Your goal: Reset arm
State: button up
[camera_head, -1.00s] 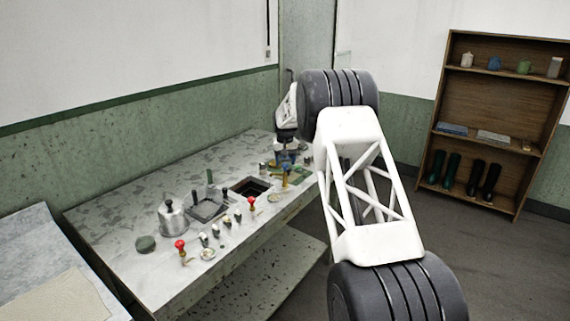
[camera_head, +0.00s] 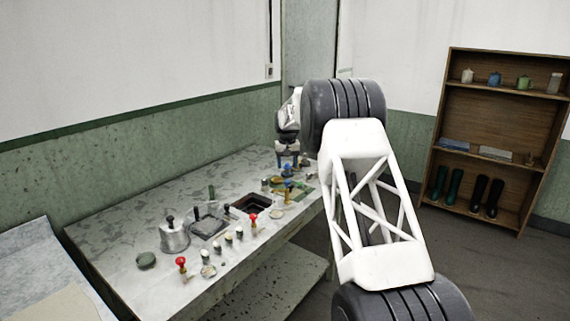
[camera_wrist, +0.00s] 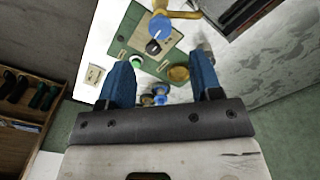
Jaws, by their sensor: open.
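My gripper (camera_wrist: 163,82) is open and empty in the wrist view, with its two blue fingers apart. In the head view my gripper (camera_head: 288,162) hangs at the far end of the table (camera_head: 120,215), above its surface, partly hidden by my own arm. Below and beyond the fingers in the wrist view lies a green board (camera_wrist: 133,40) with a dark knob, a green button and other small parts. A brass tap-like piece with a blue knob (camera_wrist: 160,25) stands beside it.
A wooden shelf (camera_head: 487,128) with jars and boots stands at the right. Open floor lies between.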

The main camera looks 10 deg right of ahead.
jog(key=shift+r, duration=0.1)
jog(key=s+r, duration=0.6)
jog(key=s, duration=0.6)
jog(key=s+r+t, duration=0.1)
jog(key=s+r, duration=0.6)
jog(key=s, duration=0.6)
jog(key=s+r, duration=0.6)
jog(key=s, duration=0.6)
jog(key=s+f, duration=0.3)
jog(key=s, duration=1)
jog(key=s+f+t, duration=0.1)
jog(key=s+f, duration=0.2)
jog(key=s, duration=1.1)
jog(key=s+f, duration=0.3)
jog(key=s, duration=1.1)
jog(key=shift+d+t, duration=0.2)
jog(key=shift+t, duration=0.1)
